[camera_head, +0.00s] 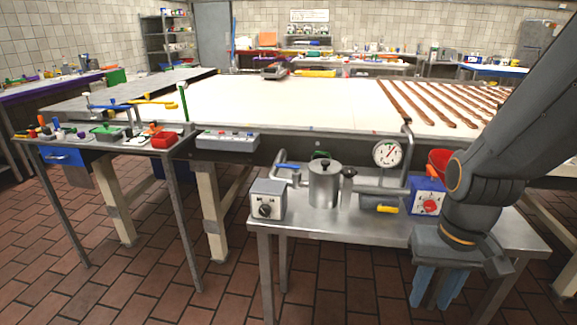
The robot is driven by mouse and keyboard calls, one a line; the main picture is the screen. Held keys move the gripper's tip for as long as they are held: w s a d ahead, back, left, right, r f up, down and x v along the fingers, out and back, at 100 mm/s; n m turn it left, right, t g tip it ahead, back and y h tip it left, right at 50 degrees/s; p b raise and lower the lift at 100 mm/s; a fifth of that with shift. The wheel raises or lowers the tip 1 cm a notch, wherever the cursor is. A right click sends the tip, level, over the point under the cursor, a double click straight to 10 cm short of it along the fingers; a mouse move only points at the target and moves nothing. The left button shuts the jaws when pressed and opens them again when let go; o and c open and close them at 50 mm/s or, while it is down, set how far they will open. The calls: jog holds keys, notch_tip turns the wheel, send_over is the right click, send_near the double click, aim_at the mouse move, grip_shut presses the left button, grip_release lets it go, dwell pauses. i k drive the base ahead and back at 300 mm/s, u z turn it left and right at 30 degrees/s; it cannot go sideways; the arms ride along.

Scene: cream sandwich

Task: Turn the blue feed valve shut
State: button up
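A blue lever handle (287,166), which looks like the feed valve, sits on the grey pipework behind the steel pot (323,184) on the low steel table (345,226). It lies nearly level; its valve body is partly hidden by the pot and the control box. My gripper (437,289) hangs at the lower right, pointing down, with bluish fingers beside the table's right part. It is well apart from the blue handle and touches no valve. Its fingertips are seen at an angle, so I cannot tell how far they are apart.
Around the handle are a grey knob box (267,199), a pressure gauge (387,152), a yellow lever (386,209), and a blue box with a red dial (428,197). A red bucket (440,160) stands behind. The long conveyor (300,98) lies beyond. The low table's front strip is clear.

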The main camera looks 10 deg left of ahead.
aim_at(297, 168)
jog(key=k, duration=0.5)
jog(key=u, duration=2.05)
jog(key=i, duration=1.35)
jog(key=z, duration=2.05)
